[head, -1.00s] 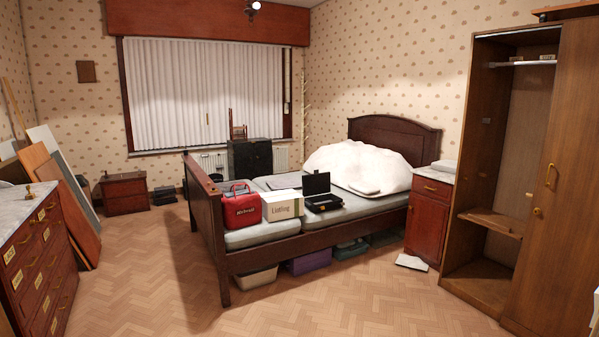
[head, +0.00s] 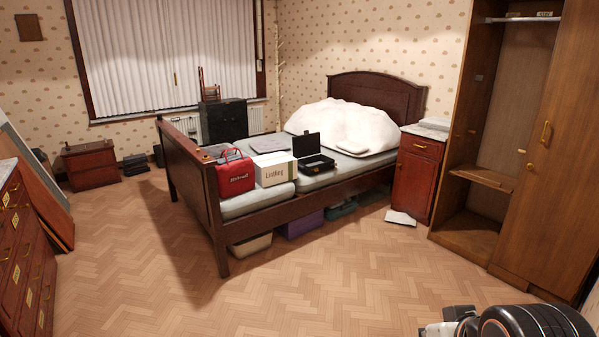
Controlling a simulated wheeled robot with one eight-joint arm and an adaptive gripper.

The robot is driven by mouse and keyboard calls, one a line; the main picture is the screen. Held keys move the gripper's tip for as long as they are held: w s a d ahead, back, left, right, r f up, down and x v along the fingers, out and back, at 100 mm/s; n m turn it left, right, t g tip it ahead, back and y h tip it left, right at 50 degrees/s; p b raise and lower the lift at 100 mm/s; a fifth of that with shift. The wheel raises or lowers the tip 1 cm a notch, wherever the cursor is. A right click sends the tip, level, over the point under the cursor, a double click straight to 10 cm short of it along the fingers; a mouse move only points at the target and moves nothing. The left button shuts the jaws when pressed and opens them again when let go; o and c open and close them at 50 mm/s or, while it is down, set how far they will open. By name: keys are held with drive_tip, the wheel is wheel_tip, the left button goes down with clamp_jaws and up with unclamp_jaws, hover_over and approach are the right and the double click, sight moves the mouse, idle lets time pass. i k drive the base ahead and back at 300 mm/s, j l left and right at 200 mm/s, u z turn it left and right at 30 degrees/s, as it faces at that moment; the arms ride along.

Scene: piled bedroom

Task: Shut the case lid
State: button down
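The black case (head: 313,163) lies on the bed's near side, toward its middle. Its lid (head: 306,145) stands open, upright at the back of the case, and its base lies flat on the grey mattress. Small contents in the base are too small to tell apart. Part of my arm shows at the bottom right corner, far from the case. My gripper's fingers do not show in the head view.
A white box (head: 276,169) and a red bag (head: 235,174) stand left of the case on the bed (head: 248,203). A white duvet (head: 344,124) lies behind. A bedside cabinet (head: 414,175) and wardrobe (head: 468,219) stand right. The parquet floor (head: 330,270) in front is clear.

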sight(308, 144)
drive_tip(key=i+j+z, duration=0.1)
drive_tip(key=i, duration=0.45)
drive_tip(key=i+j+z, duration=0.1)
drive_tip(key=i+j, duration=0.3)
drive_tip(key=i, duration=0.15)
drive_tip(key=i+j+z, duration=0.1)
drive_tip(key=i+j, duration=0.2)
drive_tip(key=i, duration=0.2)
drive_tip(key=i+j+z, duration=0.1)
drive_tip(key=i+j, duration=0.25)
drive_tip(key=i, duration=0.15)
drive_tip(key=i+u, duration=0.1)
drive_tip(key=i, duration=0.45)
drive_tip(key=i+l, duration=0.15)
drive_tip(key=i, duration=0.35)
drive_tip(key=i+u, duration=0.15)
drive_tip(key=i, duration=0.4)
drive_tip(key=i+l, duration=0.2)
drive_tip(key=i, duration=0.35)
drive_tip(key=i+l+u, duration=0.15)
drive_tip(key=i, duration=0.35)
drive_tip(key=i+u, duration=0.35)
drive_tip(key=i, duration=0.35)
drive_tip(key=i+l+u, duration=0.1)
drive_tip(key=i+u, duration=0.25)
drive_tip(key=i, duration=0.3)
